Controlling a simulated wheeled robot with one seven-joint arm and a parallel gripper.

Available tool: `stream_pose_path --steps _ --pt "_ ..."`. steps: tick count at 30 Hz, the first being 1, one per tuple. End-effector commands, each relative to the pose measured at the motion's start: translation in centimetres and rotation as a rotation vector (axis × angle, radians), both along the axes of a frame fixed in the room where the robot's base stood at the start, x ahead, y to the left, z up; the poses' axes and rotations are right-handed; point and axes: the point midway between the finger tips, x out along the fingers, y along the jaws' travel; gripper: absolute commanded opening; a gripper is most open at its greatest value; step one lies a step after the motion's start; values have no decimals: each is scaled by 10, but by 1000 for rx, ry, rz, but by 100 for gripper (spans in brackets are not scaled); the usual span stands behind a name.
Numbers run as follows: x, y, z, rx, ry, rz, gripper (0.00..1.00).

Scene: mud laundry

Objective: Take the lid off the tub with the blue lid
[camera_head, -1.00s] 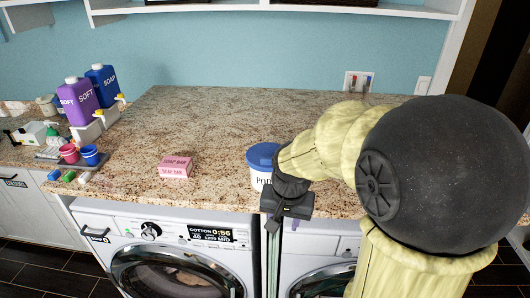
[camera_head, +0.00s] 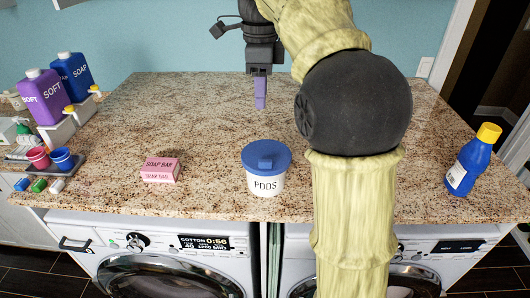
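The white tub (camera_head: 266,184) marked PODS stands upright on the counter near its front edge. I see nothing held.
A pink soap bar box (camera_head: 160,170) lies left of the tub. A blue bottle with a yellow cap (camera_head: 472,160) stands at the right. Soap jugs (camera_head: 46,96) and a tray with cups (camera_head: 70,167) are at the left. The counter (camera_head: 180,110) behind the tub is clear.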

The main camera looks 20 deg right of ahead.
Motion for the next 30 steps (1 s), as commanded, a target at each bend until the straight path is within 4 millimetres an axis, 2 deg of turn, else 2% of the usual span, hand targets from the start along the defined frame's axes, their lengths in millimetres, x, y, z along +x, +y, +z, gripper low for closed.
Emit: stream_pose_path --steps 7,11,30 --pt "0 1 -2 0 0 5 40" --pt "0 1 -12 0 2 5 40" --pt "-1 -2 -111 1 2 -1 40"
